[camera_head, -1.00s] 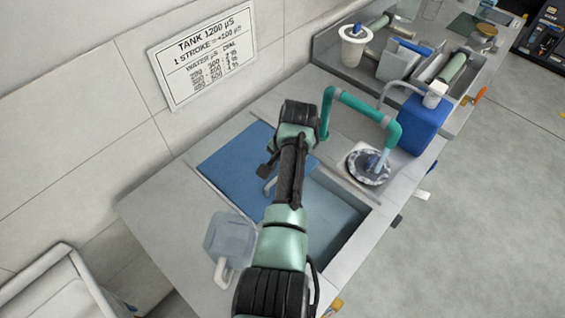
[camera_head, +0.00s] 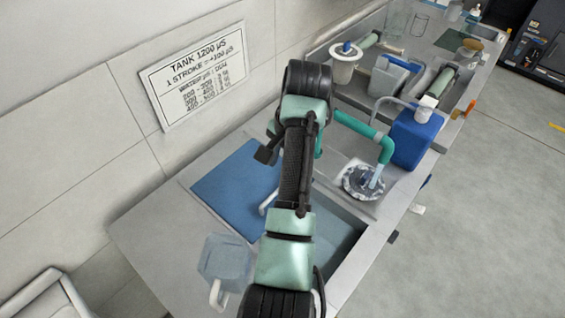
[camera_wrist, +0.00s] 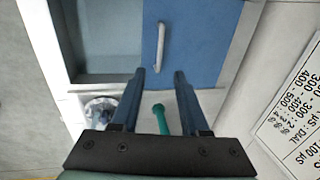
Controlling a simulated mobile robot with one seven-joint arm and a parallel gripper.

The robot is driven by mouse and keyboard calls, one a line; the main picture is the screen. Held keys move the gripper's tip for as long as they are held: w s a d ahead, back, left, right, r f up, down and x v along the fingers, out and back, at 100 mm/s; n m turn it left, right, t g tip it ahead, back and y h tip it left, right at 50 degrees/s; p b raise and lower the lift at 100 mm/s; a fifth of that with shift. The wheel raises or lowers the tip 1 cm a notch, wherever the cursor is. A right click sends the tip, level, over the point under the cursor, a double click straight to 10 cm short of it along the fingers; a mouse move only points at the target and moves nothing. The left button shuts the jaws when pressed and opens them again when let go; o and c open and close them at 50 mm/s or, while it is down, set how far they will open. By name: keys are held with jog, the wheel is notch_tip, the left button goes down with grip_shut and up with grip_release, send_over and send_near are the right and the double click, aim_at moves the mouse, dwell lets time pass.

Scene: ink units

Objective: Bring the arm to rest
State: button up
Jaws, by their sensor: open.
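My arm reaches up over the counter in the head view, and its dark links cover part of the teal tap (camera_head: 360,127). In the wrist view my gripper (camera_wrist: 159,73) is open, with nothing between its two dark fingers. Beyond the fingers lie a blue panel (camera_wrist: 203,45) with a pale bar handle (camera_wrist: 160,47) and the teal tap, which shows between the fingers (camera_wrist: 161,119). The gripper's fingers cannot be made out clearly in the head view.
A sink basin (camera_head: 336,243) lies beside the blue panel (camera_head: 235,190). A round speckled dish (camera_head: 355,186), a blue jug (camera_head: 414,138) and a clear jug (camera_head: 224,260) stand around it. A lettered sign (camera_head: 195,75) is on the wall. Open floor (camera_head: 500,210) lies right.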

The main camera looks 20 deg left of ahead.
dwell(0.3)
jog(key=w+d+r+n+t+y, duration=0.1)
jog(key=w+d+r+t, duration=0.1)
jog(key=w+r+t, duration=0.45)
jog(key=w+d+r+t, duration=0.2)
jog(key=w+r+t, duration=0.1)
jog(key=r, duration=0.7)
jog(key=s+d+r+n+t, duration=0.1)
jog(key=s+d+r+t, duration=0.2)
jog(key=r, duration=0.6)
jog(key=d+r+t, duration=0.3)
jog(key=r+t, duration=0.2)
jog(key=r, duration=0.4)
jog(key=s+d+r+t+h, duration=0.1)
jog(key=s+d+r+t, duration=0.2)
jog(key=s+r, duration=0.6)
jog(key=s+d+r+n+t+h, duration=0.1)
jog(key=s+d+r+t+h, duration=0.1)
jog(key=s+r+t, duration=0.4)
jog(key=s+d+r, duration=0.1)
jog(key=s+r, duration=0.2)
jog(key=shift+s+d+n, duration=0.2)
jog(key=shift+s+n, duration=0.1)
jog(key=shift+s, duration=0.05)
